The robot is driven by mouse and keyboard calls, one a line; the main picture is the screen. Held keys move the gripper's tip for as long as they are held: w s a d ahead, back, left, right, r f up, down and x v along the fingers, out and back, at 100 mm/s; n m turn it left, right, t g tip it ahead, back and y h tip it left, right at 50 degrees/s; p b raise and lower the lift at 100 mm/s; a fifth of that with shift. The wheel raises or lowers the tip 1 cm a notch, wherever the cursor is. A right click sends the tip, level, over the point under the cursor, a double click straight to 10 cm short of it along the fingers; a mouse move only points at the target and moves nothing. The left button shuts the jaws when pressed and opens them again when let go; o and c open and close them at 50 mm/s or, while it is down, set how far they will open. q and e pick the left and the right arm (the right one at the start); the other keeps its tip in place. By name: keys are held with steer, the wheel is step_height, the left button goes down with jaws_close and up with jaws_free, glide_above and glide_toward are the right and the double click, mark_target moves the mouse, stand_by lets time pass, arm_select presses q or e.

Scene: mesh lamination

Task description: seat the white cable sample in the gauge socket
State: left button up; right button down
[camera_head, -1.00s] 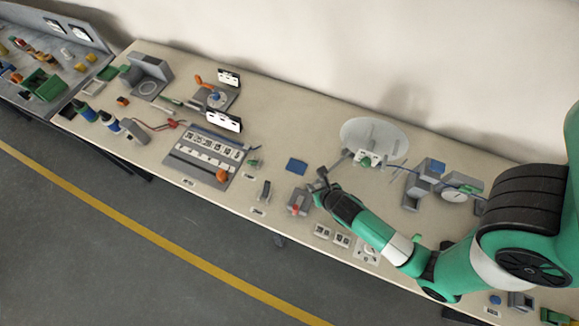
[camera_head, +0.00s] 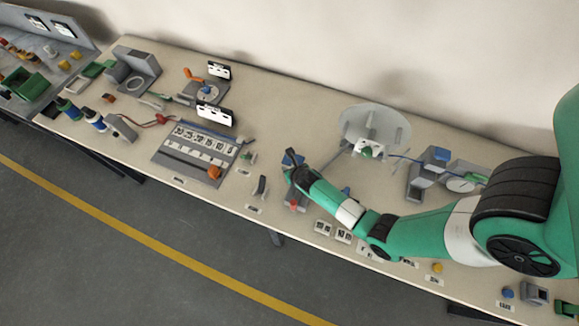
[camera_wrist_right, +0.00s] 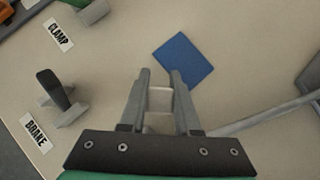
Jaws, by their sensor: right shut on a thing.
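My right gripper (camera_head: 287,162) is low over the front middle of the bench, beside the blue square pad (camera_head: 295,156). In the right wrist view its two grey fingers (camera_wrist_right: 161,90) are shut on a small pale block, which looks like the white cable sample (camera_wrist_right: 160,101). The fingertips point toward the near edge of the blue pad (camera_wrist_right: 184,60). The sample is too small to make out in the head view. I cannot tell for sure which fixture holds the gauge socket; a grey stand with a round white dial (camera_head: 463,183) is at the right. My left gripper is out of view.
A grey bar (camera_wrist_right: 266,115) runs right of the fingers. A BRAKE label (camera_wrist_right: 36,131), a dark lever (camera_wrist_right: 53,88) and a CLAMP label (camera_wrist_right: 59,36) lie left. A large round grey disc (camera_head: 400,128) stands behind. Bare bench lies around the blue pad.

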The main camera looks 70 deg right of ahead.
steer(key=shift+f, duration=0.15)
steer(key=shift+f, duration=0.15)
steer(key=c, duration=0.6)
jaws_free()
steer(key=shift+a+r, duration=0.1)
steer(key=shift+r, duration=0.3)
steer(key=p+v, duration=0.5)
steer(key=v, duration=0.6)
steer(key=shift+s+a+r, duration=0.1)
steer(key=shift+s+a, duration=0.1)
steer(key=shift+s, duration=0.1)
